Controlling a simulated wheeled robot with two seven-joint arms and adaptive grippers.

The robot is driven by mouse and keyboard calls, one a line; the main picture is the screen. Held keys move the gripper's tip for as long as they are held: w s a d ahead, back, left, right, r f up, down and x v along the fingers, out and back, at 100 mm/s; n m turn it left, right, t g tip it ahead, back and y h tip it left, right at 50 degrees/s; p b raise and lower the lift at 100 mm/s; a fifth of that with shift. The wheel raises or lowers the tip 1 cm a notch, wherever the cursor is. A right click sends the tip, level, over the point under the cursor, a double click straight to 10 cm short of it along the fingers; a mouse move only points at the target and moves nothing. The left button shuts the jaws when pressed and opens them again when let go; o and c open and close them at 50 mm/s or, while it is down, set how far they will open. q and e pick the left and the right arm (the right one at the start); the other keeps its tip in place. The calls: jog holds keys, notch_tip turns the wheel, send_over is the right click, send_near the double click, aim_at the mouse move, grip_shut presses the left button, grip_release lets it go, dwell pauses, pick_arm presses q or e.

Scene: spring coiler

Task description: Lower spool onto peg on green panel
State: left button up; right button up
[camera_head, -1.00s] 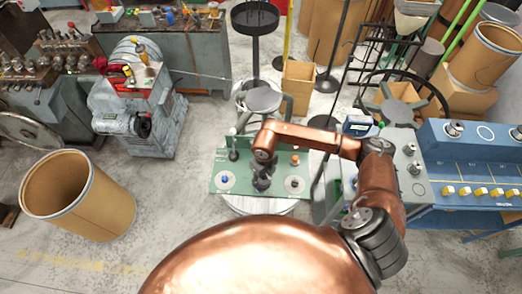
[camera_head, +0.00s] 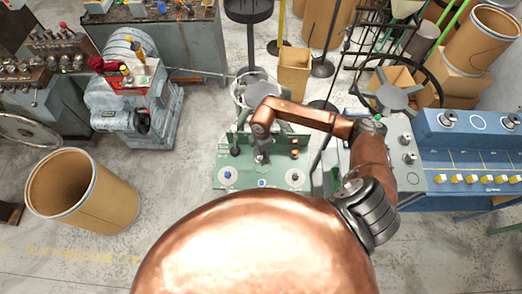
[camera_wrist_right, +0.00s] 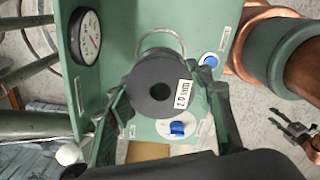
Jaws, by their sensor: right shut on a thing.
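A dark grey spool (camera_wrist_right: 148,72) with a round centre hole and a white "2.0 mm" label is held in my right gripper (camera_wrist_right: 165,92), its fingers on either side. In the head view my right gripper (camera_head: 262,156) is over the green panel (camera_head: 243,183), small and partly hidden by my arm. The green panel (camera_wrist_right: 100,12) lies behind the spool in the right wrist view. I cannot make out the peg or the gap under the spool. A dark gripper (camera_wrist_right: 296,131), apparently my left one, shows at the wrist view's right edge; its opening is unclear.
The panel carries a gauge (camera_wrist_right: 86,38), a blue button (camera_wrist_right: 210,60), a blue knob (camera_wrist_right: 178,128) and a metal ring (camera_wrist_right: 160,34). A blue console (camera_head: 470,150) stands right. A cardboard drum (camera_head: 82,190) stands left, with open floor between it and the panel.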

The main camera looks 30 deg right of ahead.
jog(key=shift+s+d+f+b, duration=0.1)
jog(key=shift+d+f+b, duration=0.05)
jog(key=shift+f+b, duration=1.85)
jog(key=shift+f, duration=0.55)
jog(key=shift+r, duration=0.1)
jog(key=shift+f+b, duration=0.8)
jog(key=shift+f, duration=0.95)
jog(key=o, duration=1.6)
notch_tip(320, 180, up, 12)
jog(key=shift+r, duration=0.1)
